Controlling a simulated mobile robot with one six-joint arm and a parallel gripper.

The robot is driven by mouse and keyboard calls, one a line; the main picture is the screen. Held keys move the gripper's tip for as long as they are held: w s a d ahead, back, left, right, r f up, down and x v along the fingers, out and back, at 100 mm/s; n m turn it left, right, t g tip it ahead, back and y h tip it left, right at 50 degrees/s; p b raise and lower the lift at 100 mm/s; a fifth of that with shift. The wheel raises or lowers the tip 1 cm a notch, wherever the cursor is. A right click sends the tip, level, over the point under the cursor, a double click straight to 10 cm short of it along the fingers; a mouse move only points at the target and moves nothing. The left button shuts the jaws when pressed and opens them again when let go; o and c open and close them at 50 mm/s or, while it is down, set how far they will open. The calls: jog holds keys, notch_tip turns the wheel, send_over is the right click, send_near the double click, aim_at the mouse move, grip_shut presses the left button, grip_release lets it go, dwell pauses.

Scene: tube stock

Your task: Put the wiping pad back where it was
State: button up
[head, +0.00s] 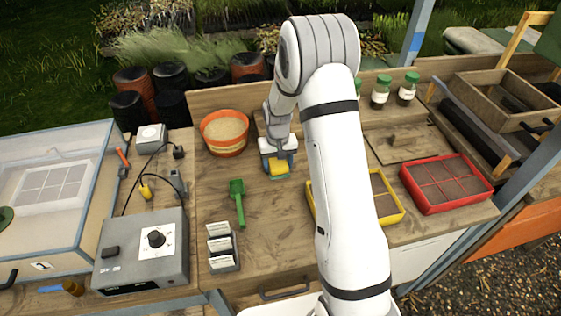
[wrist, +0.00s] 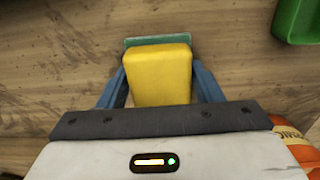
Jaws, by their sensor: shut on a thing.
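The wiping pad (head: 279,169) is a yellow block with a green layer below it. In the wrist view the pad (wrist: 158,75) sits between the two blue fingers of my gripper (wrist: 160,88), its green edge showing at the far end. My gripper (head: 277,160) is shut on the pad, low over the wooden bench, right of the orange tub and above right of the green scoop. I cannot tell whether the pad touches the bench top. No marked place for the pad is clear in these views.
An orange tub (head: 224,142) stands left of my gripper. A green scoop (head: 238,205) and a label rack (head: 221,250) lie in front. A grey control box (head: 142,262) is at left. Yellow (head: 398,209) and red (head: 450,199) trays are at right. Bare bench lies right of the scoop.

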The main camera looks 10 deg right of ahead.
aim_at(278, 162)
jog(key=shift+f+b, duration=0.2)
jog(key=shift+b, duration=0.1)
jog(key=o, duration=0.9)
jog(key=shift+r, duration=0.1)
jog(key=shift+o, duration=0.2)
notch_tip(278, 162, up, 12)
jog(key=b, duration=0.1)
jog(key=s+r+t, duration=0.2)
jog(key=s+r, duration=0.9)
jog(key=s, duration=0.2)
jog(key=s+d+r+t, duration=0.1)
jog(key=s, duration=1.4)
jog(key=shift+s+d, duration=0.15)
jog(key=shift+s, duration=0.15)
